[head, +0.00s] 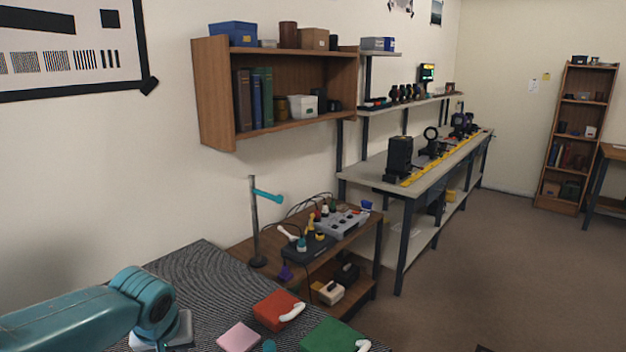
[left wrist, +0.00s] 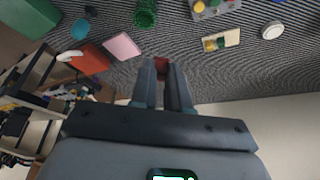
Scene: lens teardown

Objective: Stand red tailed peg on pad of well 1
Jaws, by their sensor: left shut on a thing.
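My left gripper (left wrist: 161,76) shows in the left wrist view, its two dark fingers closed on a small red piece. Only the red end of this piece, the red tailed peg (left wrist: 161,64), shows between the fingertips; its tail is hidden. It is held above the dark striped mat. I cannot pick out well 1 or its pad for certain in either view. In the head view only my teal left arm shows at the lower left, with its gripper out of sight. My right gripper is in neither view.
On the striped mat (head: 190,262) lie a red box (head: 275,309), a green box (head: 328,336) and a pink block (head: 238,337). The left wrist view also shows a green cylinder (left wrist: 146,12), a grey block with coloured knobs (left wrist: 212,8) and a white disc (left wrist: 272,30).

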